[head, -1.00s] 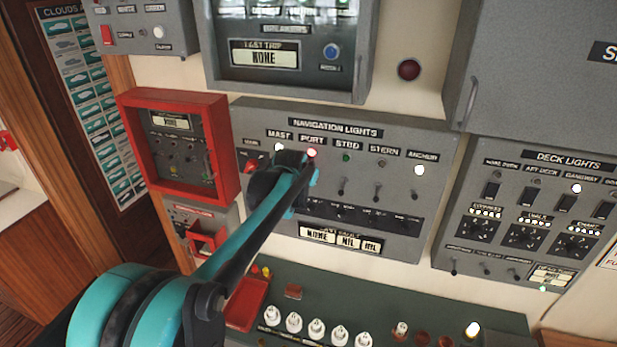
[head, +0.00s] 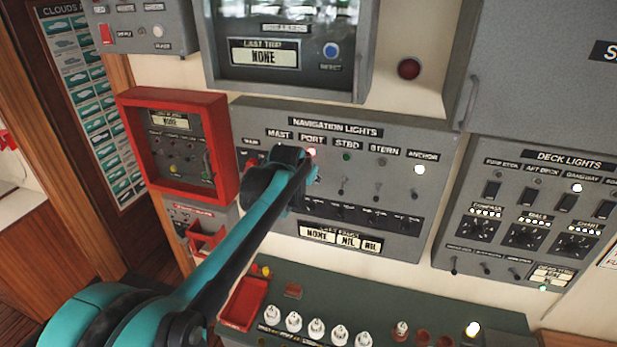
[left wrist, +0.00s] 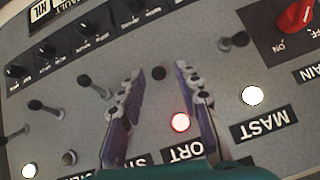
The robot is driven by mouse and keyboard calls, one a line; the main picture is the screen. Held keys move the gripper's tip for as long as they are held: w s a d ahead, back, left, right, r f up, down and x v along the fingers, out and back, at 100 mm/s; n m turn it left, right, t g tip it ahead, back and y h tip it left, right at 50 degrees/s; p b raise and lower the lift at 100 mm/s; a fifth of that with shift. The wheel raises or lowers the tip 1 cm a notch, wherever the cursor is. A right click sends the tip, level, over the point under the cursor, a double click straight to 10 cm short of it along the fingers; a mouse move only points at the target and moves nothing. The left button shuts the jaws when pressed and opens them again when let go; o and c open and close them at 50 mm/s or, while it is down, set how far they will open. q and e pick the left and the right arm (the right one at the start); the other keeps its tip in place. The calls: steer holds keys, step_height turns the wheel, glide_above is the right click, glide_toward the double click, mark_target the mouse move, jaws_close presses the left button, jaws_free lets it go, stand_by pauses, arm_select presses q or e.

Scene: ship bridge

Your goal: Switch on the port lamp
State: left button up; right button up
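The port lamp (head: 311,152) glows red under the PORT label on the navigation lights panel (head: 390,140); it also glows in the left wrist view (left wrist: 180,122), between my fingers. The port switch (left wrist: 158,73) is a small dark knob seen nearly end-on between my fingertips; I cannot tell its position. In the head view my gripper hides it. My left gripper (left wrist: 157,76) is open, a finger on each side of the switch, with no clear contact. In the head view the left gripper (head: 306,178) is at the panel below the PORT label. My right gripper is not in view.
The mast switch (left wrist: 235,42) and starboard switch (left wrist: 95,85) flank the fingers. The mast lamp (left wrist: 252,95) and anchor lamp (head: 419,169) are lit white. A red-framed box (head: 235,150) stands left of the panel; a green console (head: 390,300) lies below.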

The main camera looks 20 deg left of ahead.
arm_select(q)
steer(key=v, duration=0.9)
steer(key=s+f+g+b, duration=0.1)
steer(key=s+f+b, duration=0.8)
steer(key=f, duration=0.8)
steer(key=s+d+f+n+g+b, duration=0.1)
steer(key=s+f+b, duration=0.9)
steer(key=f, duration=0.7)
steer(key=s+d+f+n+b, duration=0.1)
steer(key=s+f+b, duration=0.8)
steer(key=f+b, duration=0.4)
step_height(320, 180, down, 4)
steer(key=shift+s+d+f+g+h+b, duration=0.2)
steer(key=shift+s+g+h+b, duration=0.1)
steer(key=shift+s+g+b, duration=0.1)
steer(key=shift+o, duration=0.2)
